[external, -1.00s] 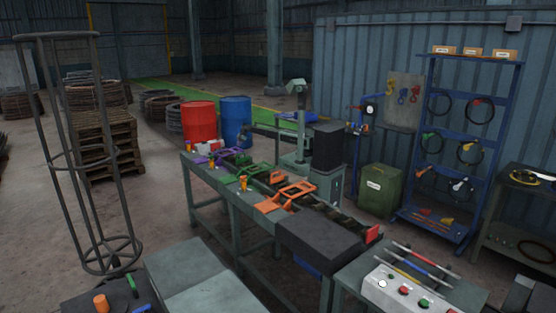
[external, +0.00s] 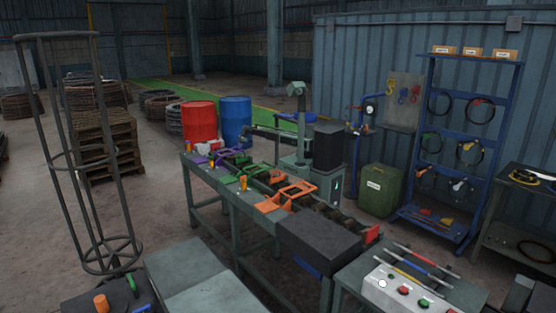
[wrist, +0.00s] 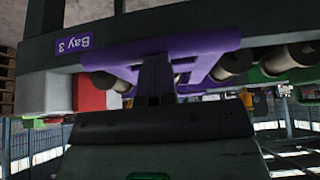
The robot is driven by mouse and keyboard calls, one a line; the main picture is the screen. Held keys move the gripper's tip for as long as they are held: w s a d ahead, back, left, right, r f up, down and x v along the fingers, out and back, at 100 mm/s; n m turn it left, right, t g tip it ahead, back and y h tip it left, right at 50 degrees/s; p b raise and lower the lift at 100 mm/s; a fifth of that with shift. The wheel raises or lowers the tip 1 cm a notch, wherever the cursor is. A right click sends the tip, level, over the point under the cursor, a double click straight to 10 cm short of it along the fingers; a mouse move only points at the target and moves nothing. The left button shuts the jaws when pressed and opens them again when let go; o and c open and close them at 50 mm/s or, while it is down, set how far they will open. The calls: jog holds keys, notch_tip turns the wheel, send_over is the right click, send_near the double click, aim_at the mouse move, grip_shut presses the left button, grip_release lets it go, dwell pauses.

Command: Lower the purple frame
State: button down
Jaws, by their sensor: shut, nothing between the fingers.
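The purple frame (wrist: 187,50) fills the upper middle of the wrist view, beside rollers and a purple "Bay 3" label (wrist: 74,43) that appears upside down. In the external view the purple frame (external: 232,155) is small, at the far left end of the long bench. My gripper (wrist: 156,72) is shut and empty, its dark fingers overlapping the frame's middle in the wrist view. I cannot tell whether they touch it. In the external view my gripper (external: 244,141) is tiny, above the bench near the frame. The frame's exact tilt is unclear.
A green frame (external: 253,170) and an orange frame (external: 296,189) lie further along the bench. Yellow-orange pegs (external: 243,183) stand on its front edge. A red drum (external: 199,121) and a blue drum (external: 236,118) stand behind the far end.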

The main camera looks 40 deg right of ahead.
jog(key=r+p, duration=0.2)
jog(key=r, duration=0.1)
jog(key=r+p, duration=0.1)
jog(key=shift+s+a+r+p, duration=0.1)
jog(key=shift+a+r+p, duration=0.1)
jog(key=shift+a+p, duration=0.15)
jog(key=d+p+v, duration=0.1)
jog(key=p+v, duration=0.6)
jog(key=v, duration=0.2)
jog(key=shift+p, duration=0.3)
jog(key=shift+d+f, duration=0.1)
jog(key=shift+f, duration=0.05)
jog(key=s+d+m+h, duration=0.2)
jog(key=s+d+m, duration=0.2)
jog(key=s, duration=0.4)
jog(key=s+d+f+m+h, duration=0.1)
jog(key=s+d+m+h, duration=0.1)
jog(key=s+d+m, duration=0.2)
jog(key=s+d+f+m+h, duration=0.1)
jog(key=s+d+m, duration=0.3)
jog(key=s+m, duration=0.5)
jog(key=s, duration=0.5)
jog(key=shift+d+g+h, duration=0.3)
jog(key=shift+d+h, duration=0.1)
